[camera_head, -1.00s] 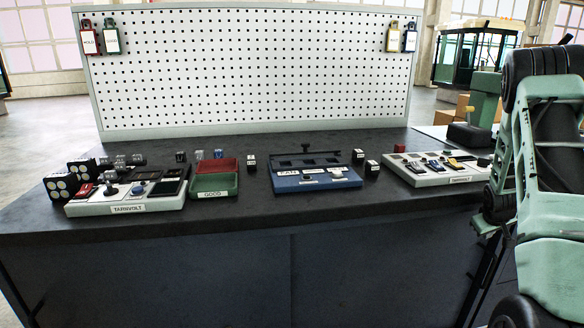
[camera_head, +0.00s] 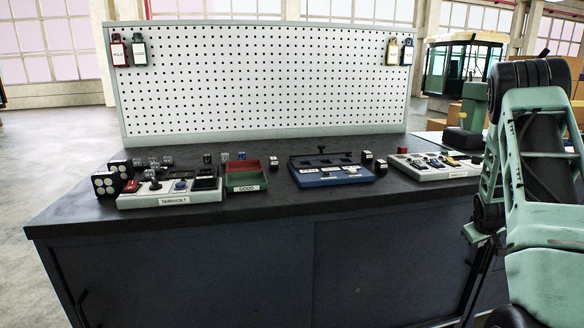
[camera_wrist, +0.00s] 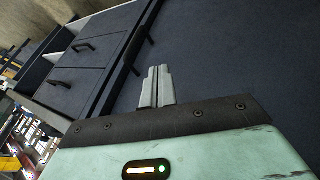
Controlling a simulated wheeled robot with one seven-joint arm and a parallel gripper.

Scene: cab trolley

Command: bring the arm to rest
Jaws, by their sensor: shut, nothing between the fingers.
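My arm, pale green with dark joints, stands folded at the right edge of the head view. My gripper shows in the wrist view (camera_wrist: 156,72), its two grey fingers together with nothing between them. It points towards the dark front of the workbench (camera_head: 250,270) and appears clear of it. In the head view I cannot make out the fingertips.
The bench top holds a control panel (camera_head: 170,197) at left, a red and green tray (camera_head: 246,182), a blue tray (camera_head: 330,182) and another panel (camera_head: 440,174). A pegboard (camera_head: 270,80) stands behind. Open floor (camera_head: 30,160) lies left.

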